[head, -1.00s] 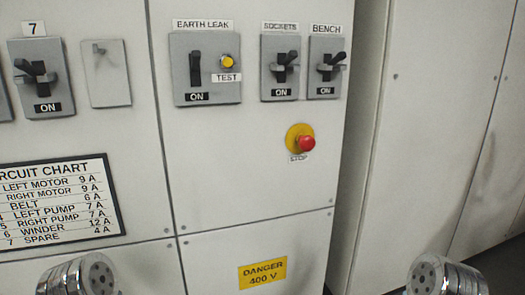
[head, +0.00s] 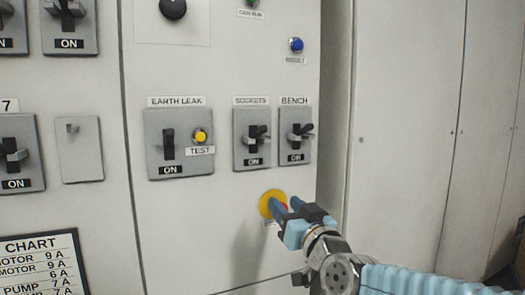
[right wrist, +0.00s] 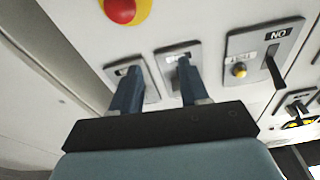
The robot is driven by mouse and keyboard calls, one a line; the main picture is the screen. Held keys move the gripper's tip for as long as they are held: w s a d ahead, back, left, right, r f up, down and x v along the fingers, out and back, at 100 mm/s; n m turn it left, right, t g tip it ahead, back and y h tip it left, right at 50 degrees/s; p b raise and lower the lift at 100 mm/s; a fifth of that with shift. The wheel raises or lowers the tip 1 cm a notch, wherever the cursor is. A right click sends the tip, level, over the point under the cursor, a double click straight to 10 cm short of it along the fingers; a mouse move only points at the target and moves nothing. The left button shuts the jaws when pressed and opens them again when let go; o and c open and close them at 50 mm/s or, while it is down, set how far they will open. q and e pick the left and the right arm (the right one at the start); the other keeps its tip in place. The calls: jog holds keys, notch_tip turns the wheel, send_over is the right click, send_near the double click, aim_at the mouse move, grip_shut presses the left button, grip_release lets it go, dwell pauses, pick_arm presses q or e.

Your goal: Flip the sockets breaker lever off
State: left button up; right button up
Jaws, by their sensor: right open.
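The sockets breaker (head: 251,139) is a grey plate with a black lever (head: 258,132), under a SOCKETS label and above an ON tag. My right gripper (head: 284,204) is below and to the right of it, open and empty, in front of the panel. Its fingers partly cover the red stop button in the head view. In the right wrist view the picture is turned over; the open fingers (right wrist: 158,88) overlap the bench and sockets breakers (right wrist: 177,57), hiding the sockets lever. Contact cannot be told. My left gripper is out of view.
The bench breaker (head: 295,137) is close to the right of the sockets one. The earth leak breaker (head: 180,142) with its yellow test button (head: 200,136) is to the left. The stop button's yellow plate (head: 267,203) is below. Plain cabinet doors (head: 400,120) stand at the right.

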aim_at(264, 127)
jog(key=s+r+n+t+y, duration=0.1)
jog(key=s+r, duration=0.2)
jog(key=r, duration=0.3)
jog(key=s+r+t, duration=0.1)
jog(key=s+r, duration=0.2)
jog(key=r, duration=0.2)
jog(key=p+x, duration=0.1)
jog(key=x, duration=0.3)
jog(key=p+x, duration=0.2)
jog(key=x, duration=0.3)
jog(key=p+x, duration=0.2)
jog(key=x, duration=0.2)
jog(key=shift+a+r, duration=0.3)
jog(key=shift+r, duration=0.15)
jog(key=shift+w+p, duration=0.3)
jog(key=shift+a, duration=0.1)
jog(key=shift+c, duration=0.4)
grip_shut()
